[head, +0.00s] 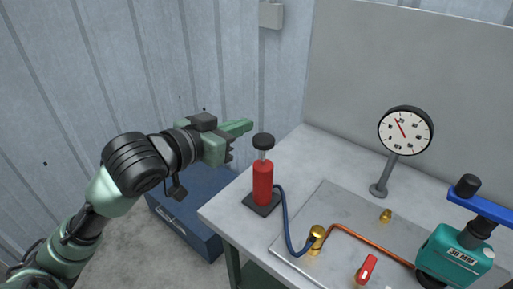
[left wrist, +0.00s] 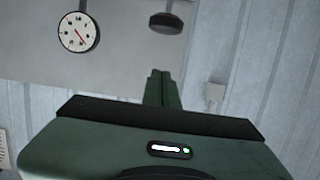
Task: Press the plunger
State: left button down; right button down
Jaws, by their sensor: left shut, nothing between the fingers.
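The plunger is a red upright cylinder (head: 262,183) with a pale rod and a black round knob (head: 263,141) on top, standing on a dark square base on the bench. The rod shows between the knob and the red body. My left gripper (head: 243,126) is shut and empty, just left of the knob and slightly above it in the head view, apart from it. In the left wrist view the shut fingers (left wrist: 160,88) point up the picture, and the dark knob (left wrist: 166,23) shows beyond their tips. My right gripper is not in view.
The grey bench (head: 318,164) carries a round dial gauge (head: 405,130) on a stand, a blue hose, a copper pipe, a red-handled valve (head: 366,270) and a teal device with a blue lever (head: 455,253). A blue box (head: 190,215) sits on the floor left of the bench.

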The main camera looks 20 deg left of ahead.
pick_arm(q)
jog(key=p, duration=0.1)
send_over(257, 145)
jog(key=f, duration=0.1)
notch_tip(257, 145, down, 4)
jog(key=shift+r, duration=0.2)
jog(key=shift+a+f, duration=0.1)
jog(key=shift+f, duration=0.3)
notch_tip(257, 145, down, 5)
jog(key=shift+f+b, duration=0.2)
jog(key=shift+b, duration=0.4)
jog(key=shift+s+f, duration=0.1)
jog(key=shift+f, duration=0.1)
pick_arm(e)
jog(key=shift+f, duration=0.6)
